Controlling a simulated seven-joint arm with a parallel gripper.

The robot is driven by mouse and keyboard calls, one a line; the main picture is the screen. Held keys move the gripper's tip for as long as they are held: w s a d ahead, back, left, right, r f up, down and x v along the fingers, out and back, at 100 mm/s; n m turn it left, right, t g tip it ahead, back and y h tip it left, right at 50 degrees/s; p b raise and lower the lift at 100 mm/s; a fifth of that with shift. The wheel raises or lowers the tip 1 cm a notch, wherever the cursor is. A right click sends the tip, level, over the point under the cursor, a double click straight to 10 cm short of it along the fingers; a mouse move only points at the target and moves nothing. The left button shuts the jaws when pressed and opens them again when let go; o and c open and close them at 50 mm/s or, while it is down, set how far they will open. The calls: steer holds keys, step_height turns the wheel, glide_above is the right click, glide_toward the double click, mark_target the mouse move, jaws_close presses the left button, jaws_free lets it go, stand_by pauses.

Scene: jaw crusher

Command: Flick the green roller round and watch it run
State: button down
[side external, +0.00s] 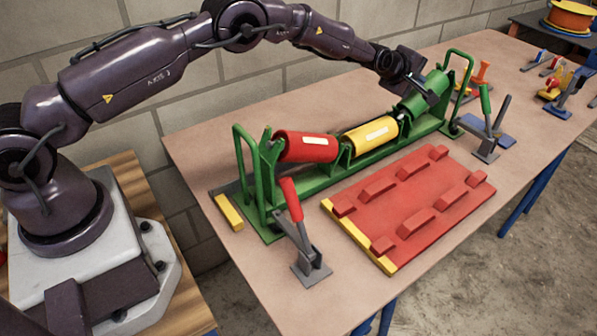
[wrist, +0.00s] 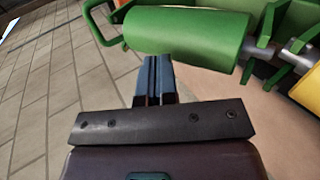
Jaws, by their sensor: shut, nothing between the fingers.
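The green roller (side external: 437,81) is the far right of three rollers in a green frame (side external: 330,183) on the bench. In the wrist view the green roller (wrist: 190,36) lies across the top, with its axle end at the right. My gripper (side external: 430,97) is at the green roller in the side view and covers part of it. In the wrist view its fingers (wrist: 153,58) are together and empty. Their tips reach the lower edge of the roller; I cannot tell whether they touch it.
A yellow roller (side external: 370,136) and a red roller (side external: 306,147) sit in the same frame. Green hoops rise at both frame ends. A red toggle clamp (side external: 298,225) and a green-handled clamp (side external: 487,123) stand in front, beside a red plate (side external: 412,207). A block wall runs behind.

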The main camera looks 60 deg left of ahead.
steer(key=a+f, duration=0.1)
steer(key=a, duration=0.5)
steer(key=shift+w+f, duration=0.25)
steer(key=shift+w, duration=0.2)
steer(key=d, duration=1.3)
steer(key=shift+d, duration=0.3)
steer(key=shift+s+r, duration=0.1)
step_height(320, 180, up, 8)
steer(key=s, duration=0.2)
steer(key=shift+s+r, duration=0.15)
steer(key=shift+r, duration=0.05)
